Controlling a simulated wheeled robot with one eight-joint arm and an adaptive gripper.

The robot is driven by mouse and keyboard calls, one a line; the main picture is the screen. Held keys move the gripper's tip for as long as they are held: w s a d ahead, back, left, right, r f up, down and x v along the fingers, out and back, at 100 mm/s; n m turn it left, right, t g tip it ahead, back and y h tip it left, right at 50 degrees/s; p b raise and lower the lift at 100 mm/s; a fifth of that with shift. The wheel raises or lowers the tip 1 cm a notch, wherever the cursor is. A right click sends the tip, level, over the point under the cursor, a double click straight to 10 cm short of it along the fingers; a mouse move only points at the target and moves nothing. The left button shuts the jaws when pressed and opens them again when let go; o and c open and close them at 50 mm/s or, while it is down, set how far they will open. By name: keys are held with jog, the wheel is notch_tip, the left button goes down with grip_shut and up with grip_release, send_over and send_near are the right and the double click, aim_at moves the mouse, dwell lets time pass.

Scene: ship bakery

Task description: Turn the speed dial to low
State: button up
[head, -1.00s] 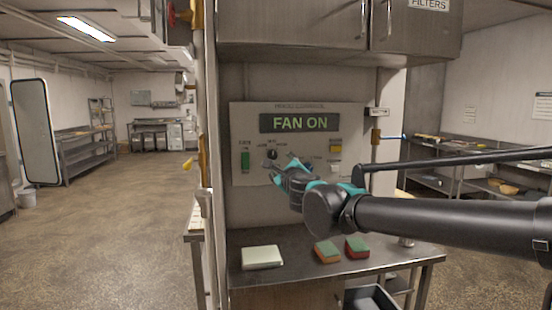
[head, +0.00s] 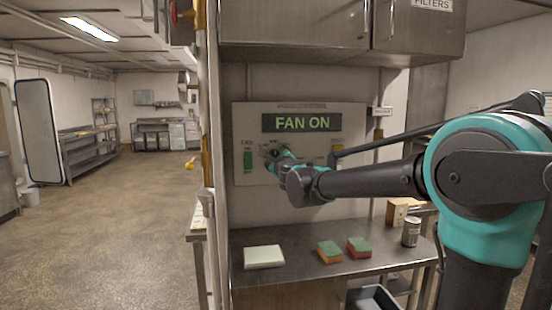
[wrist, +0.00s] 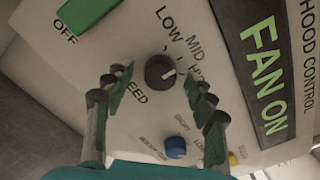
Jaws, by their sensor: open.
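The speed dial (wrist: 160,71) is a dark round knob on the white hood control panel (wrist: 135,118). In the wrist view its white pointer line faces right, seemingly toward the partly hidden label starting with H, away from LOW and MID. My gripper (wrist: 158,76) is open, with one finger on each side of the dial and gaps between. I cannot tell how far the fingertips are from the panel. In the head view my gripper (head: 272,153) is small and covers most of the dial.
A lit FAN ON sign (head: 302,123) is above the dial, and a green fan switch (head: 248,161) is left of it. A blue button (wrist: 175,147) shows in the wrist view. The steel counter (head: 300,273) below holds a pale block (head: 264,256), two sponges (head: 330,251) and a can (head: 411,232).

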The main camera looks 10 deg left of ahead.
jog(key=shift+w, duration=0.15)
jog(key=shift+c, duration=0.2)
jog(key=c, duration=1.1)
jog(key=shift+n, duration=0.4)
jog(key=n, duration=0.3)
jog(key=shift+n, duration=2.5)
